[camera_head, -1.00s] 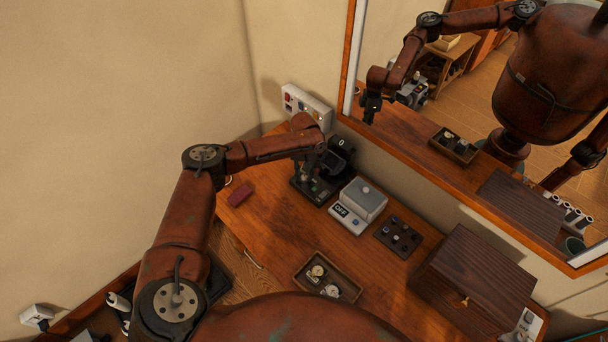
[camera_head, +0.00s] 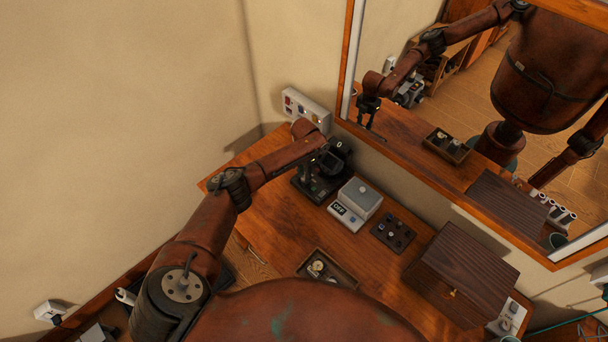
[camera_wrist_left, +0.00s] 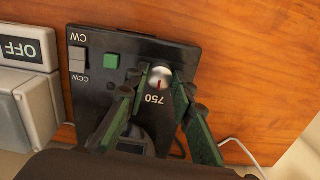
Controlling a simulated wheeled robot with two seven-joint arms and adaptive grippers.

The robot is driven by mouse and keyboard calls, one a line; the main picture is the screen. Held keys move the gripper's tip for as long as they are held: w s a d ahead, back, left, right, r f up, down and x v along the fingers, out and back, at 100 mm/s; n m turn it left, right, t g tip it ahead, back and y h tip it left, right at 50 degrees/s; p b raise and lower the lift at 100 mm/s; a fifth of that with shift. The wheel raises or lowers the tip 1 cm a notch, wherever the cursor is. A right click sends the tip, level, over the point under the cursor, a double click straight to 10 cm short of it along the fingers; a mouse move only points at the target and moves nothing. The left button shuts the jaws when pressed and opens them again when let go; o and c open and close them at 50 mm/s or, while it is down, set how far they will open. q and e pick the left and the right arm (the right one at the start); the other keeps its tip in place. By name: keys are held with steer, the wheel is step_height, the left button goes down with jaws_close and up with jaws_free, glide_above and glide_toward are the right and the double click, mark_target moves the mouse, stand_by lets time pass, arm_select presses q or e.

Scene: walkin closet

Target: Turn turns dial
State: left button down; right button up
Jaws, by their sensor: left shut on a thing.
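The turns dial (camera_wrist_left: 160,77) is a small silver knob with a red mark, above the printed "750" in the left wrist view. It sits on the black panel of the watch winder (camera_wrist_left: 98,92), with a green button and a CW/CCW switch beside it. My left gripper (camera_wrist_left: 161,84) has one green-padded finger on each side of the dial and is shut on it. In the head view my left gripper (camera_head: 310,187) is at the winder (camera_head: 335,155); the dial is hidden there. My right gripper is not in view.
A scale-like box marked OFF (camera_head: 345,217), a dark pad with small knobs (camera_head: 393,233), a watch tray (camera_head: 347,279) and a wooden box (camera_head: 465,268) stand to the right on the desk. A wall panel (camera_head: 305,110) and mirror (camera_head: 480,130) are behind.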

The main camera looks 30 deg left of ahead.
arm_select(q)
steer(key=m, duration=0.4)
steer(key=shift+m, duration=0.3)
steer(key=shift+w+r+m, duration=0.1)
steer(key=shift+m, duration=2.1)
steer(key=c, duration=1.7)
jaws_free()
steer(key=shift+o, duration=0.2)
step_height(320, 180, up, 12)
